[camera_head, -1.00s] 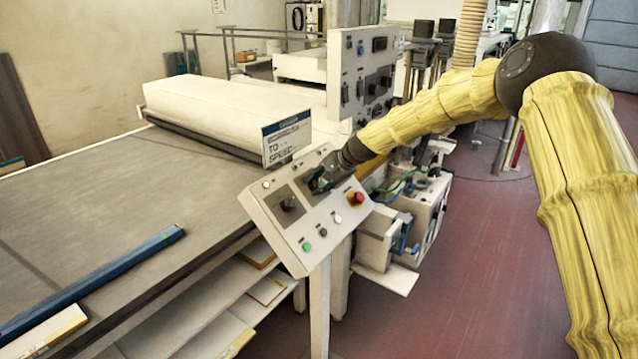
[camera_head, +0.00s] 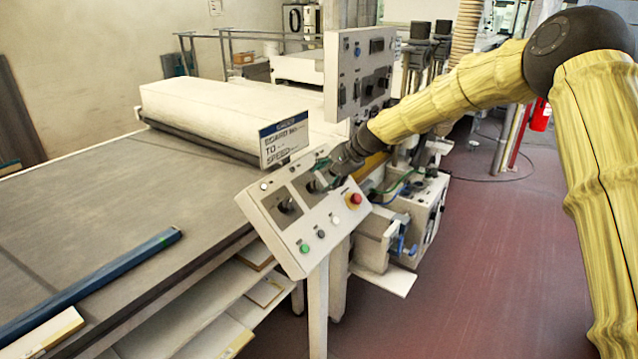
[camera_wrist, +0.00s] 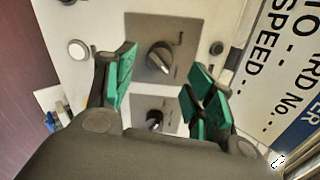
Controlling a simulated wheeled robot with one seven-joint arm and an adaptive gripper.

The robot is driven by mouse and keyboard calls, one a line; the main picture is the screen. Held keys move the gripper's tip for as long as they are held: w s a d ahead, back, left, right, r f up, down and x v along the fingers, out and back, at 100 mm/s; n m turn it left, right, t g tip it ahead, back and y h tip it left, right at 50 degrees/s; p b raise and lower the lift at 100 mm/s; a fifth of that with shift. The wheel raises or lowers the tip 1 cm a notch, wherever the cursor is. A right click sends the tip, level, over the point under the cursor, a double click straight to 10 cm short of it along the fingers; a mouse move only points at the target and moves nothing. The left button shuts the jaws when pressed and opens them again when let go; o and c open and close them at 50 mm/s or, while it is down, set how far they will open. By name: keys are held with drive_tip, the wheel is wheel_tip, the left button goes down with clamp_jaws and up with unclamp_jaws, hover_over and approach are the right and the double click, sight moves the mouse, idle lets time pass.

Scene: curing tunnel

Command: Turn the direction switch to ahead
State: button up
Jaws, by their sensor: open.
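The tilted pale control panel (camera_head: 320,222) has two dark plates with rotary knobs; I cannot read which is the direction switch. One knob (camera_head: 286,205) on the left plate is clear in the head view. My gripper (camera_head: 318,178) hovers by the right plate, hiding much of it. In the wrist view my gripper (camera_wrist: 158,82) is open and empty, its green pads apart. The upper knob (camera_wrist: 160,58) shows beyond the gap between the pads, its pointer slanted. The lower knob (camera_wrist: 154,120) lies between the fingers, partly cut off by my gripper body. I see no contact with either knob.
A red mushroom button (camera_head: 355,199), a green button (camera_head: 304,248) and other buttons sit on the panel. A sign (camera_head: 285,140) stands at its back edge. An upright switch box (camera_head: 360,72) rises behind. The conveyor table (camera_head: 95,215) is left; red floor is free at right.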

drive_tip(key=v, duration=0.7)
drive_tip(key=s+d+f+n+g+h, duration=0.1)
drive_tip(key=s+f, duration=0.3)
drive_tip(key=f, duration=0.6)
drive_tip(key=s+d+f+h, duration=0.1)
drive_tip(key=s+f, duration=0.3)
drive_tip(key=f, duration=0.6)
drive_tip(key=s+d+f+n+g+h+b, duration=0.1)
drive_tip(key=s+d+f, duration=0.1)
drive_tip(key=s+f, duration=0.7)
drive_tip(key=s+d+f+n+g+h+b, duration=0.1)
drive_tip(key=s+d+f, duration=0.2)
drive_tip(key=s+f, duration=0.6)
drive_tip(key=s+d+f+n+h, duration=0.1)
drive_tip(key=s+d+f, duration=0.1)
drive_tip(key=s+f, duration=0.45)
drive_tip(key=s+d+f+n+h, duration=0.15)
drive_tip(key=s+f, duration=0.25)
drive_tip(key=s, duration=0.5)
drive_tip(key=s+d+n+g, duration=0.1)
drive_tip(key=s+d+n, duration=0.1)
drive_tip(key=s, duration=0.8)
drive_tip(key=s+d+f+n+g+b, duration=0.1)
drive_tip(key=s+d, duration=0.2)
drive_tip(key=s, duration=0.8)
drive_tip(key=shift+s+d+f+n, duration=0.2)
drive_tip(key=shift+d+f+n, duration=0.1)
drive_tip(key=shift+n, duration=0.05)
